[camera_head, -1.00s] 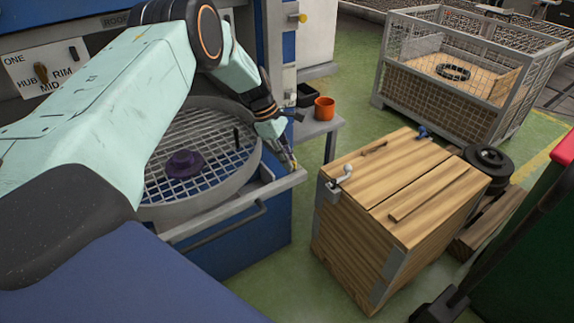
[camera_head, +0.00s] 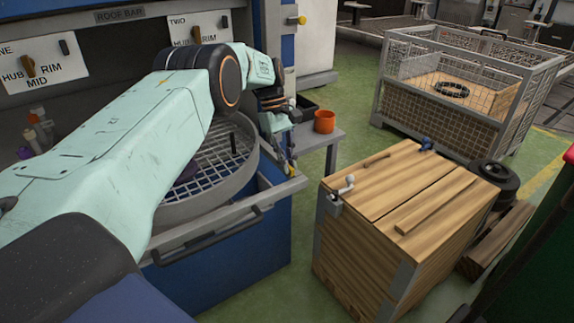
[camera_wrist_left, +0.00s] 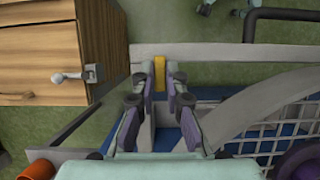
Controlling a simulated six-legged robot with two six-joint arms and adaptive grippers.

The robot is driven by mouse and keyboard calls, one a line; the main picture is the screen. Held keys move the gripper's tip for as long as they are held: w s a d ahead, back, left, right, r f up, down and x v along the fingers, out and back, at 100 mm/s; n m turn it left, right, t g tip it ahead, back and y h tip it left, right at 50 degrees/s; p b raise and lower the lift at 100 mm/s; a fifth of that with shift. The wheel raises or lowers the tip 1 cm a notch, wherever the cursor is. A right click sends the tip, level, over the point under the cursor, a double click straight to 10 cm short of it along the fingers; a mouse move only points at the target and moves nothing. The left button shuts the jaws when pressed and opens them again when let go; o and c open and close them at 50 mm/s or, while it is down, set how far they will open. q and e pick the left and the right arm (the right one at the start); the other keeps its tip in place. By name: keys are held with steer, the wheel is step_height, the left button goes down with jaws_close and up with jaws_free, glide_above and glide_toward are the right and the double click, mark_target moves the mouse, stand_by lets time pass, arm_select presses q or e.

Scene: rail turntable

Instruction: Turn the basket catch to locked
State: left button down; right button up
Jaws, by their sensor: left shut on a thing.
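The round mesh basket (camera_head: 214,160) sits in the blue machine at left, with my left arm covering much of it. The basket catch, a small yellow piece (camera_wrist_left: 159,72), is at the grey front rail (camera_wrist_left: 215,56) beside the basket rim. My left gripper (camera_head: 291,168) reaches down over the rail. In the left wrist view my left gripper (camera_wrist_left: 160,80) has its fingertips on both sides of the yellow piece, shut on it. The fingers hide part of it, and I cannot tell which way the catch is set. My right gripper is not in view.
A wooden crate (camera_head: 365,250) with a metal latch stands right of the machine. An orange cup (camera_head: 324,122) sits on a small side table (camera_head: 318,137). A wire cage (camera_head: 420,115) stands behind. Green floor is free between the machine and crate.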

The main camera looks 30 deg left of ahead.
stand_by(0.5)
arm_select(q)
steer(key=c, duration=1.4)
jaws_free()
step_height(320, 180, up, 10)
steer(key=shift+r, duration=0.1)
